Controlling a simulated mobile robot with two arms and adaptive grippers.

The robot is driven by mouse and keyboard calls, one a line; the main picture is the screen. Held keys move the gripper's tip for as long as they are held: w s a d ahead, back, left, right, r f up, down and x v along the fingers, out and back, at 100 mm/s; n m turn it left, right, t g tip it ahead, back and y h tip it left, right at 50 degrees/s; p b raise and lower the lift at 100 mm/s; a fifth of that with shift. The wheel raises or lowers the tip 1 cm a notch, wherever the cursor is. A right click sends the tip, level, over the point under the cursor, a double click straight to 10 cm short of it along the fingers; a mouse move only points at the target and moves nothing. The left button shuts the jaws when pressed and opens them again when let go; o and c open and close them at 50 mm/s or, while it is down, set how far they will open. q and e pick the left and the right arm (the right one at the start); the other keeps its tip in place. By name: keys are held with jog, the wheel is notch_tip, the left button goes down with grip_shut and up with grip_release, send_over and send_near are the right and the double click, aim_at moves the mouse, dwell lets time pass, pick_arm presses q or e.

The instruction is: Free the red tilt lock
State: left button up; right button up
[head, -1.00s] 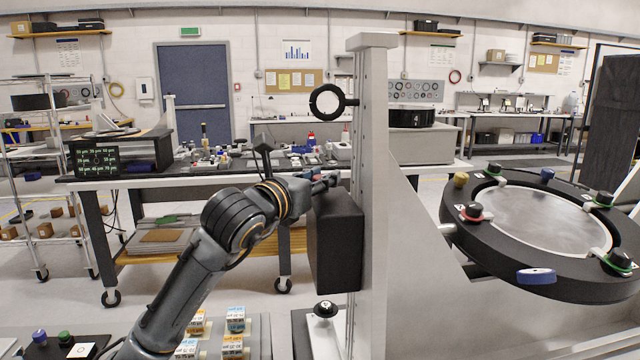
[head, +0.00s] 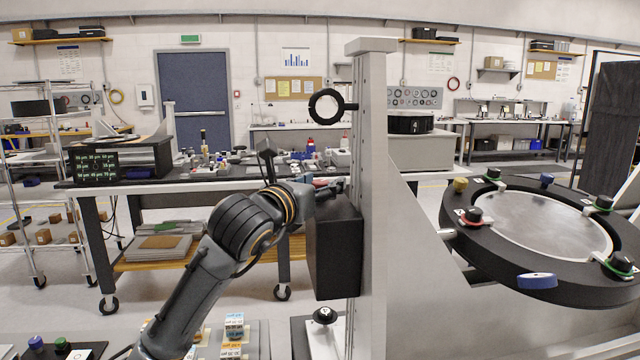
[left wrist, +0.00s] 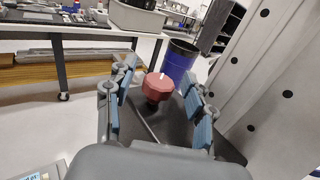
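The red tilt lock is a faceted red knob (left wrist: 157,88) with a white mark on top, in the left wrist view. It sits at the dark block on the post, and this black block (head: 337,250) shows in the head view. My left gripper (left wrist: 160,76) is open, with its blue-padded fingers on either side of the knob. Gaps show between the pads and the knob. In the head view my left gripper (head: 327,188) is at the top of the block, and it mostly hides the knob. My right gripper is not in view.
The grey upright post (head: 372,180) stands just right of my left gripper. A black ring (head: 322,106) sticks out from it above. The round mirror fixture (head: 545,278) with coloured knobs is to the right. A workbench (head: 200,178) with small items stands behind.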

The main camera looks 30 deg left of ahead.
pick_arm(q)
jog(key=shift+s, duration=0.15)
jog(key=s, duration=1.1)
jog(key=shift+s, duration=0.35)
